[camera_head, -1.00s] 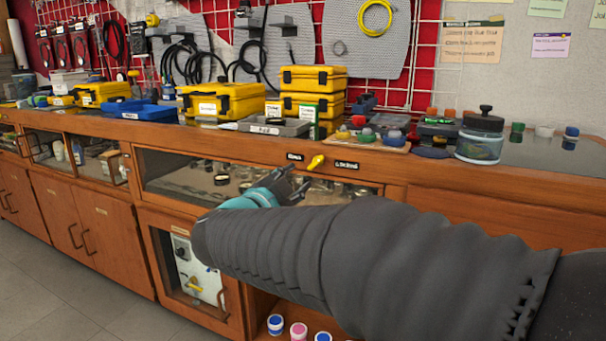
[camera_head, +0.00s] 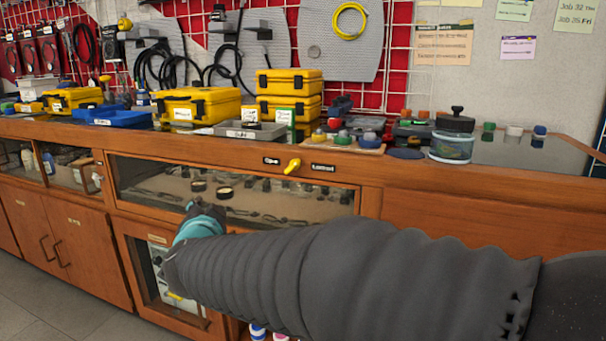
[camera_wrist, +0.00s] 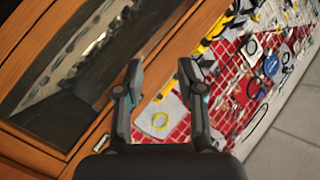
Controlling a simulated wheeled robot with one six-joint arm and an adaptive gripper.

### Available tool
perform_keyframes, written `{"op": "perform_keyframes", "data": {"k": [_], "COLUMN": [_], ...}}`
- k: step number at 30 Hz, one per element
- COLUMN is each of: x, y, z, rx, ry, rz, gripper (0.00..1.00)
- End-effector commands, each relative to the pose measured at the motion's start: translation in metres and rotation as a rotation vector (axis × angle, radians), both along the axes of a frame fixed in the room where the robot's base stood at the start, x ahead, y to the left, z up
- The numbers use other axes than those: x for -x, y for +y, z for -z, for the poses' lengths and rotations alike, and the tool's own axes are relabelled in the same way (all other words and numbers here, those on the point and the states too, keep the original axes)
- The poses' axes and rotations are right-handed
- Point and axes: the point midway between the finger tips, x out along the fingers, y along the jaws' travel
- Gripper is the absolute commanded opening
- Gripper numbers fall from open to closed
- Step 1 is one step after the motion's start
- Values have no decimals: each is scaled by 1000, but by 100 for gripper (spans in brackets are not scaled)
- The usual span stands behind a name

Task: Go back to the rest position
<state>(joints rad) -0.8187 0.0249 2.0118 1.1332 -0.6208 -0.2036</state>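My gripper (camera_wrist: 161,72) shows in the wrist view with its two dark fingers spread apart and nothing between them. In the head view my gripper (camera_head: 203,212) is in front of the glass-fronted drawer (camera_head: 150,202), to the left of and below the yellow knob (camera_head: 292,166). It is apart from the knob. My arm's dark sleeve hides part of the gripper and the lower cabinet. The knob sits between two small dark labels on the bench front.
The bench top holds yellow cases (camera_head: 200,103), a blue tray (camera_head: 112,117), a grey tray (camera_head: 243,131) and a lidded jar (camera_head: 452,146). A glass-fronted lower cabinet (camera_head: 160,270) stands below the drawer. Open floor (camera_head: 75,315) shows at lower left.

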Motion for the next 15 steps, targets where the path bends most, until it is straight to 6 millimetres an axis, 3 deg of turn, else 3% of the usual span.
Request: {"op": "perform_keyframes", "data": {"k": [3,7,11,15], "x": [25,55,88,126], "y": [20,20,-4,-55], "z": [18,41,66,94], "rx": [69,168,288,435], "ry": [64,151,257,395], "rz": [-201,-383,-522,-620], "gripper": [39,39,39,39]}}
